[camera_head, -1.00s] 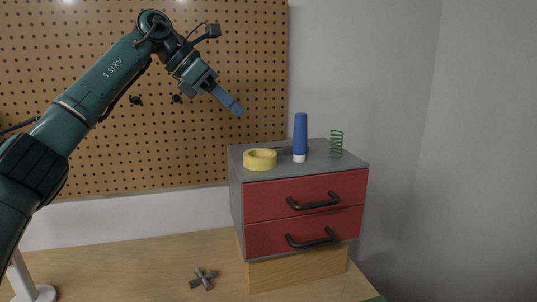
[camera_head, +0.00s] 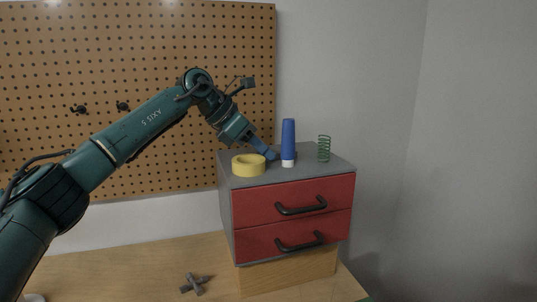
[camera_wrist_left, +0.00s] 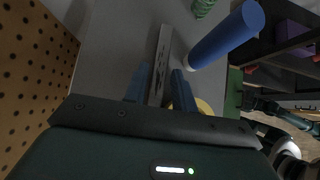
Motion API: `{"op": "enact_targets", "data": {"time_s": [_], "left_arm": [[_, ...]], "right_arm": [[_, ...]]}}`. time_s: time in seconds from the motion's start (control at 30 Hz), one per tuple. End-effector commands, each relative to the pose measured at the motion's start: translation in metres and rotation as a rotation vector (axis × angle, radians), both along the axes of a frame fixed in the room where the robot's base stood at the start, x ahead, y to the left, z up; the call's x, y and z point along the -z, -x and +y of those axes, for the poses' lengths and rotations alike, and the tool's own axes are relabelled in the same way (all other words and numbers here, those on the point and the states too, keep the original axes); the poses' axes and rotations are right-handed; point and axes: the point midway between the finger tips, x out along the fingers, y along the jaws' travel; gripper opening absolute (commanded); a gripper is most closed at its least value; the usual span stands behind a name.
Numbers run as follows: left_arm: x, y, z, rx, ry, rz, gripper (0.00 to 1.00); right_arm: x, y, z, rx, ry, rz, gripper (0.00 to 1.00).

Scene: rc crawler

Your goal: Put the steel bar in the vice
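The steel bar (camera_wrist_left: 160,65) is a long grey strip on the grey top of the red-drawer cabinet (camera_wrist_left: 110,45), seen in the left wrist view. My left gripper (camera_head: 269,154) is low over the cabinet top, between the yellow tape roll and the blue bottle. In the left wrist view its two blue fingers (camera_wrist_left: 160,85) stand apart, one on each side of the bar. I see no clear grip on it. In the head view the bar is hidden behind the gripper and tape. I cannot make out the vice. My right gripper is not clearly in view.
The yellow tape roll (camera_head: 249,165) is just left of the fingers. The blue bottle (camera_head: 288,143) stands close on their right, with a green spring (camera_head: 324,149) beyond. A pegboard (camera_head: 120,60) is behind. A grey cross-shaped part (camera_head: 194,284) lies on the wooden bench (camera_head: 150,262).

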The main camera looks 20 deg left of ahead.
Motion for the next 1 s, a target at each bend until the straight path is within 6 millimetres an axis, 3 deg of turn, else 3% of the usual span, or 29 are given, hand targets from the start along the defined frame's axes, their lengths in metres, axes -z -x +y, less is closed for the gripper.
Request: {"op": "enact_targets", "data": {"time_s": [0.2, 0.53, 0.87, 1.0], "left_arm": [[0.001, -0.001, 0.0, -0.001, 0.0, -0.001, 0.26], [0.001, 0.0, 0.0, -0.001, 0.0, -0.001, 0.0], [-0.001, 0.0, 0.0, -0.001, 0.0, -0.002, 0.0], [-0.013, -0.001, -0.001, -0.001, 0.001, -0.005, 0.0]], "right_arm": [[0.0, -0.001, 0.0, 0.003, -0.001, 0.001, 0.36], [0.001, -0.001, 0.0, 0.004, 0.0, 0.001, 0.36], [0.001, 0.0, 0.0, 0.004, 0.0, 0.002, 0.36], [0.002, 0.001, 0.0, 0.005, 0.0, 0.004, 0.36]]}}
